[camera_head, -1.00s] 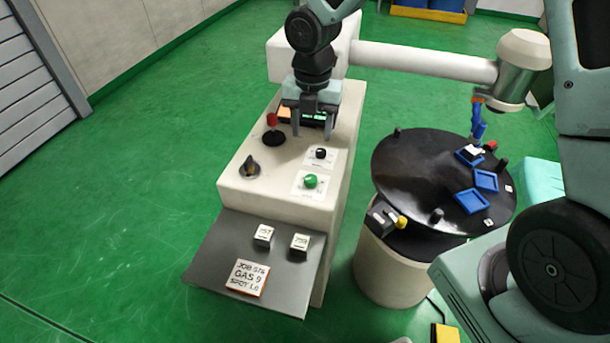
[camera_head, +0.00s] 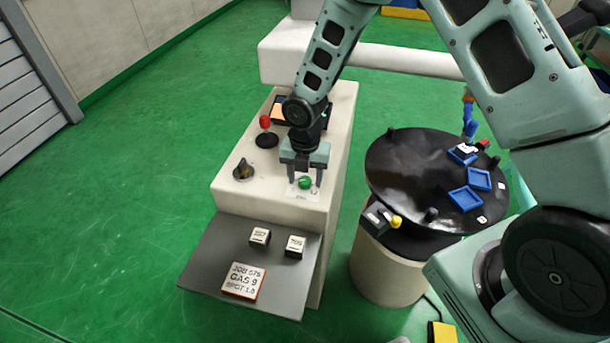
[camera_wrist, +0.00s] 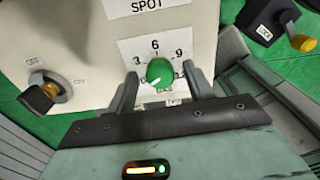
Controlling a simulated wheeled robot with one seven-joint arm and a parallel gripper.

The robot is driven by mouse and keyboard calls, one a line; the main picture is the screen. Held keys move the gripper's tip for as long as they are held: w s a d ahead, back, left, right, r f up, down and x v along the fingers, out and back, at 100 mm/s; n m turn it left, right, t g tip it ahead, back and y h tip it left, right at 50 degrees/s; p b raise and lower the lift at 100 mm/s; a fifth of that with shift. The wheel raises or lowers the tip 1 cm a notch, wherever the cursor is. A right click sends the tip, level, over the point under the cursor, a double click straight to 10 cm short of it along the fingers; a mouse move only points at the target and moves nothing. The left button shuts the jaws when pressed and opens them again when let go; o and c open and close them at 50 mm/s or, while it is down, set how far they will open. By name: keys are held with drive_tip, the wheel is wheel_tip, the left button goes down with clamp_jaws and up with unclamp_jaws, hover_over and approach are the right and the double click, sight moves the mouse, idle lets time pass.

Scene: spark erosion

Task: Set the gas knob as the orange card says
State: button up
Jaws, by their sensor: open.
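The orange-edged card (camera_head: 242,281) lies on the grey shelf and reads "GAS 9", with a job line above and a spot line below. The green knob (camera_head: 305,182) sits on a white dial plate on the machine top. In the wrist view the green knob (camera_wrist: 160,72) has 3, 6 and 9 around it, and its white mark seems to point to the lower left. Its name label is hidden or cut off. My gripper (camera_head: 306,181) points down, open, with one finger on each side of the green knob; contact cannot be told. It also shows in the wrist view (camera_wrist: 163,84).
A black selector switch (camera_head: 243,169) and a red-topped lever (camera_head: 265,130) stand left of my gripper. Two small labelled blocks (camera_head: 260,237) (camera_head: 295,246) sit on the shelf. A black round table (camera_head: 410,165) with blue trays is to the right.

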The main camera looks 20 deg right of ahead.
drive_tip(key=c, duration=1)
drive_tip(key=shift+o, duration=0.2)
